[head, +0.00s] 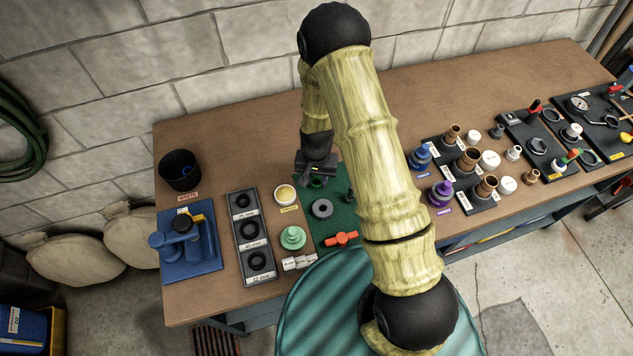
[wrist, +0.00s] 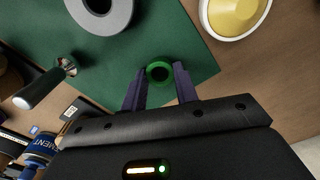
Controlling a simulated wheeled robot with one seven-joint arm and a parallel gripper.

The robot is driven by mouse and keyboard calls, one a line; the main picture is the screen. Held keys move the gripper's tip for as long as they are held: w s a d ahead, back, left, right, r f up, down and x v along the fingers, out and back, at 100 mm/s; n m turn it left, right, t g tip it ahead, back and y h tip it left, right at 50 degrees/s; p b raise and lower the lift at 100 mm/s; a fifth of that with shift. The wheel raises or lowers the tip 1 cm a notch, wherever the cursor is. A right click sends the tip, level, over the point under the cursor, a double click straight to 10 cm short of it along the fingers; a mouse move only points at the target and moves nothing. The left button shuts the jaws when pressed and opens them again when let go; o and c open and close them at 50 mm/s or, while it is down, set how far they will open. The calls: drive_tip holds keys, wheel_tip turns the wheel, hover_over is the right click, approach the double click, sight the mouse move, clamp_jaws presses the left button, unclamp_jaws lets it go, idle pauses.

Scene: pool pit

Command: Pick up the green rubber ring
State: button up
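The green rubber ring (wrist: 159,73) shows in the wrist view over the green mat (wrist: 190,50). In the head view the ring (head: 317,182) is a small green patch just under my gripper (head: 316,172). In the wrist view my gripper (wrist: 159,80) has its two dark fingers apart, one on each side of the ring near the tips. The fingers look very near the ring's sides; I cannot tell whether they touch it. The ring's height relative to the mat is also unclear.
A grey ring (head: 321,209), a dark-handled tool (wrist: 48,86) and an orange-red valve handle (head: 341,239) lie around the mat. A yellow-filled white dish (head: 285,194) stands left of it. A black tray of rings (head: 237,241) is further left. Bottles and fittings crowd the right.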

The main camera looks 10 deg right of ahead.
drive_tip(key=shift+r, duration=0.1)
drive_tip(key=shift+c, duration=0.4)
drive_tip(key=shift+r, duration=0.6)
wheel_tip(320, 180, up, 9)
drive_tip(key=b, duration=0.2)
drive_tip(key=shift+f, duration=0.2)
drive_tip(key=shift+o, duration=0.8)
drive_tip(key=shift+c, duration=0.2)
